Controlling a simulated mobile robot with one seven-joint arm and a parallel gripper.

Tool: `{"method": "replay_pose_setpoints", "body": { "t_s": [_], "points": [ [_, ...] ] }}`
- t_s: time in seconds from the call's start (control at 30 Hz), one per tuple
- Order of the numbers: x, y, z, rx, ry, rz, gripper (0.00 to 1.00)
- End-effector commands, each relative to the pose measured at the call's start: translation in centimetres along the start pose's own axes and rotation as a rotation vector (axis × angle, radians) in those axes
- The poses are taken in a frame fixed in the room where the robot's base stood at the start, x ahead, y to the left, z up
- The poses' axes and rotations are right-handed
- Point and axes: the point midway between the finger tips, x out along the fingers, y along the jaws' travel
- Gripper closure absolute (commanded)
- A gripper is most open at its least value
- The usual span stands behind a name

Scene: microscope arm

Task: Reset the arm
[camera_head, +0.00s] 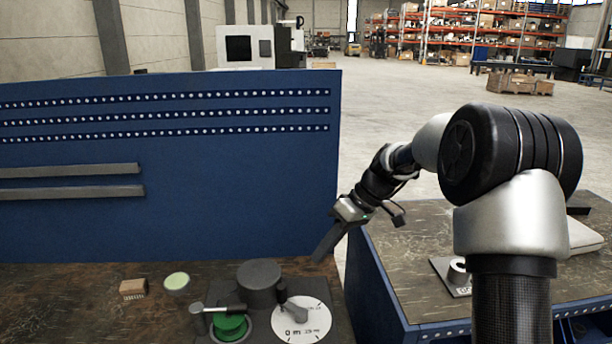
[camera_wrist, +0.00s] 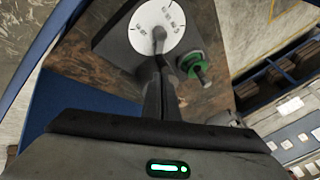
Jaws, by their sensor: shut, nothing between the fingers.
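A dark base plate (camera_wrist: 105,45) carries the device on the workbench. It holds a white round dial (camera_head: 302,322) with printed marks, also in the wrist view (camera_wrist: 165,19). A short grey arm (camera_head: 291,303) lies over the dial; its end shows in the wrist view (camera_wrist: 158,36). A dark round cylinder (camera_head: 259,281) stands behind the dial, and a green round part (camera_head: 230,327) with a grey handle beside it is to the left. My gripper (camera_head: 320,256) is shut and empty, pointing down, above and right of the cylinder. In the wrist view my fingers (camera_wrist: 160,72) overlap the device's near side; contact cannot be told.
A blue perforated panel (camera_head: 200,210) stands behind the bench. A small brown block (camera_head: 133,288) and a pale green disc (camera_head: 177,281) lie left of the device. A second bench (camera_head: 400,262) on the right, across a gap, holds a grey part (camera_head: 457,272).

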Motion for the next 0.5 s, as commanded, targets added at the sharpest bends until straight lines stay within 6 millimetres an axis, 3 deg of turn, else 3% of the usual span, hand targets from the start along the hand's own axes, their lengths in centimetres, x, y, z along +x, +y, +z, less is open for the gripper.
{"method": "replay_pose_setpoints", "body": {
  "t_s": [0.03,0.2,0.5],
  "points": [
    [-1.8,-1.7,0.0,0.015,-0.015,0.039,1.0],
    [-6.8,-6.5,2.0,0.123,-0.061,0.19,1.0],
    [-14.0,-14.5,7.8,0.325,-0.03,0.455,1.0]
  ]
}}
